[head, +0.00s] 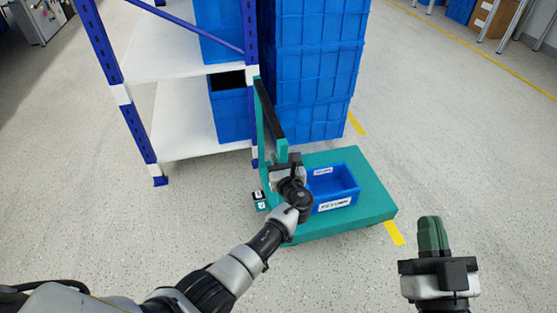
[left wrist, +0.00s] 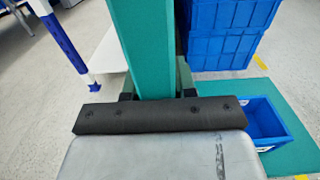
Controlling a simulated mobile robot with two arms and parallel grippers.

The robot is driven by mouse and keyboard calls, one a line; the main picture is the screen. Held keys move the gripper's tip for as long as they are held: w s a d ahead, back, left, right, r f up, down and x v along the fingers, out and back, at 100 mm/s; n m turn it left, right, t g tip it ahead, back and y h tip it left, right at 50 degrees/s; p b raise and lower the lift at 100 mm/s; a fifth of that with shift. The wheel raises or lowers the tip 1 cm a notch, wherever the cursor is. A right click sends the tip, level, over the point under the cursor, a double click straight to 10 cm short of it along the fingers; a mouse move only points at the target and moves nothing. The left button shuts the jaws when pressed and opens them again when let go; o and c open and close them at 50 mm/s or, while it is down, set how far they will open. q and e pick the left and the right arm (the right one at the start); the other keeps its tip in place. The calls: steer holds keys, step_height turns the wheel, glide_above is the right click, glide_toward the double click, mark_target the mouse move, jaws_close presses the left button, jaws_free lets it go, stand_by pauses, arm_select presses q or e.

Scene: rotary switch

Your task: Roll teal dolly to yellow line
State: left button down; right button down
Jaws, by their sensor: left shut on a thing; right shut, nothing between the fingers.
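The teal dolly (head: 372,190) has a flat deck and an upright handle frame with a dark panel at its left end. A blue bin (head: 332,188) with white labels sits on the deck. My left gripper (head: 286,160) is shut on the dolly's handle; in the left wrist view the teal handle bar (left wrist: 142,45) stands between the fingers. A yellow line (head: 394,233) shows at the deck's front edge and again behind it; the deck hides the stretch between. My right gripper (head: 432,235) is shut and empty, right of the dolly and nearer me.
A blue-and-white shelf rack (head: 190,130) stands behind and left of the handle. Tall stacked blue crates (head: 310,75) stand close behind the deck. A small dark-and-teal box-like part (head: 260,199) shows by the handle's foot. The floor to the right is open, with another yellow line (head: 500,67) farther off.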

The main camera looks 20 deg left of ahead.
arm_select(q)
steer(key=shift+w+d+r, duration=0.1)
steer(key=shift+d+r, duration=0.05)
steer(key=c, duration=1.3)
jaws_free()
steer(key=o, duration=0.4)
steer(key=shift+w+d, duration=0.1)
steer(key=shift+d, duration=0.1)
steer(key=shift+a, duration=0.1)
arm_select(e)
steer(key=shift+w+d, duration=0.1)
arm_select(q)
steer(key=shift+s, duration=0.2)
steer(key=shift+s+d, duration=0.2)
steer(key=shift+s, duration=0.05)
steer(key=p+v, duration=0.3)
steer(key=v, duration=0.7)
arm_select(e)
step_height(320, 180, down, 9)
steer(key=s+d+g+h, duration=0.1)
steer(key=d+g+h, duration=0.1)
steer(key=g, duration=0.6)
steer(key=shift+h, duration=0.5)
